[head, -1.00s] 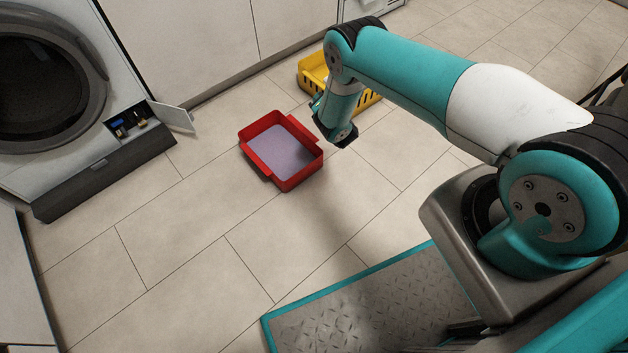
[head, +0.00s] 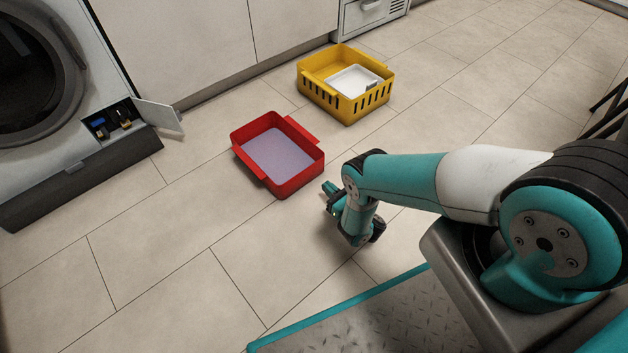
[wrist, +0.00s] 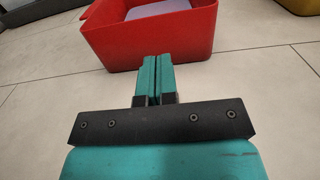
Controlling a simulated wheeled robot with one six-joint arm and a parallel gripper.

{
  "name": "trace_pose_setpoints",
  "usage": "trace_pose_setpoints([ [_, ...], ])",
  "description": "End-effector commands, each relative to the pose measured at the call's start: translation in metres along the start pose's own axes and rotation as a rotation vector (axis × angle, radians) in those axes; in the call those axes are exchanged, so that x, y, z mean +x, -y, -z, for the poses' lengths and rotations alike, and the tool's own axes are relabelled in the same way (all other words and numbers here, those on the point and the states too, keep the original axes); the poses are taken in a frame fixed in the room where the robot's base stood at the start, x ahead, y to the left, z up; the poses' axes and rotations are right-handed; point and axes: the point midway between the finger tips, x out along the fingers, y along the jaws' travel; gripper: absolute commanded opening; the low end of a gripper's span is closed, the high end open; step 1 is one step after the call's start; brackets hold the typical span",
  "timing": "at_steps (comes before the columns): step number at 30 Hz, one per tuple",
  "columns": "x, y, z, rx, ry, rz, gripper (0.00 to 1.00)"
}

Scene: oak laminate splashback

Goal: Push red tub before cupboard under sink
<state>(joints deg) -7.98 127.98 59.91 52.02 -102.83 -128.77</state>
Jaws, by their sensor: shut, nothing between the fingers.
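The red tub (head: 291,186) sits on the tiled floor left of my arm, with a pale lilac surface inside it. The cupboard (head: 215,40) with white doors stands behind it, with open floor between them. My gripper (head: 327,188) is low near the floor, just right of the tub's near right corner. In the wrist view the tub's red wall (wrist: 155,40) stands straight ahead of my gripper (wrist: 152,62). The two teal fingers are shut together with nothing between them. A small gap seems to lie between fingertips and wall.
A yellow slotted basket (head: 345,104) holding a white tray (head: 353,80) stands behind and right of the tub. A washing machine (head: 40,75) is at left, with its small flap (head: 158,115) sticking out. Floor in front is clear.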

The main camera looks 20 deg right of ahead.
Motion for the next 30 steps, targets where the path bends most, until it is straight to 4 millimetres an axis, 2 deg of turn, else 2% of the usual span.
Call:
trace_pose_setpoints([
  [1,0.013,0.000,0.008,-0.001,0.003,-0.001,0.00],
  [6,0.041,0.000,0.008,0.000,0.001,0.000,0.00],
  [12,0.061,0.000,0.005,0.001,-0.001,0.001,0.00],
  [18,0.069,0.000,0.002,0.001,-0.002,0.001,0.00],
  [30,0.070,0.000,0.000,0.002,-0.002,0.001,0.00],
])
